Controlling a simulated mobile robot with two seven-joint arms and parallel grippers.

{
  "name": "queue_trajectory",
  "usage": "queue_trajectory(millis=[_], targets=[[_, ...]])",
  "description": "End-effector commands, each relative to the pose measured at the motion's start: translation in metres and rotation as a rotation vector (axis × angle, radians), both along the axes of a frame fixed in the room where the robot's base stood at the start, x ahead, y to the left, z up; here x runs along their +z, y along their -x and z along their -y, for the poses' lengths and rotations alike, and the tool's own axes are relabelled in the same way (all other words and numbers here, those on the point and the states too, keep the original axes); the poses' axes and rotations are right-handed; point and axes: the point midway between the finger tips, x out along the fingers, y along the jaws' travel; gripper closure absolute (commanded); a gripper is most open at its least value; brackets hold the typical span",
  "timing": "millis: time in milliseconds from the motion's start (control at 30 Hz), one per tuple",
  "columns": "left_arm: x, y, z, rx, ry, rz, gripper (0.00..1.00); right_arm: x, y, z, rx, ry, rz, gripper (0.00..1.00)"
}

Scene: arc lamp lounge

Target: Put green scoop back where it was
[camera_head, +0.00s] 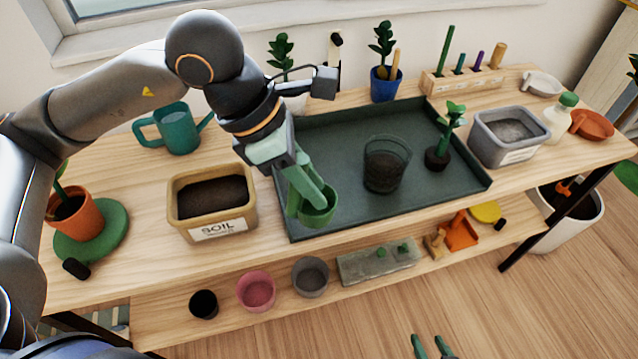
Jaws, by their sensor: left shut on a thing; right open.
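My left gripper (272,150) is shut on the handle of the green scoop (318,208). The scoop hangs handle-up, its round cup over the left part of the dark green tray (400,215). I cannot tell whether the cup touches the tray. To its left stands the tan soil bin (211,229), labelled SOIL, with dark soil in it. My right gripper (432,347) shows only as two fingertips at the bottom edge; it is open and empty, in front of the bench over the floor.
On the tray stand a clear pot of dark soil (386,165) and a seedling with a root ball (440,155). A grey bin (508,140) is right of the tray, a teal watering can (177,130) behind the soil bin. Pots stand on the lower shelf.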

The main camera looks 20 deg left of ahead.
Motion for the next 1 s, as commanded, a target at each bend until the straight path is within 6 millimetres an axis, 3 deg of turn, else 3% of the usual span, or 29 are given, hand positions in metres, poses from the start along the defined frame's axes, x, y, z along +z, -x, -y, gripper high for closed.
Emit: queue_trajectory(millis=[200,433,800,1000], targets=[[-0.023,-0.054,-0.014,0.005,0.0,-0.005,1.0,0.006,0.0,0.002,-0.002,0.003,0.007,0.5],[-0.064,-0.091,-0.023,0.001,0.0,-0.005,1.0,0.001,0.003,0.005,-0.007,0.009,-0.004,0.5],[-0.092,-0.113,-0.029,-0.001,-0.001,-0.002,1.0,0.001,0.005,0.006,-0.01,0.01,-0.006,0.5],[-0.118,-0.112,-0.029,-0.002,0.0,-0.002,1.0,0.002,0.004,0.006,-0.01,0.009,-0.004,0.5]])
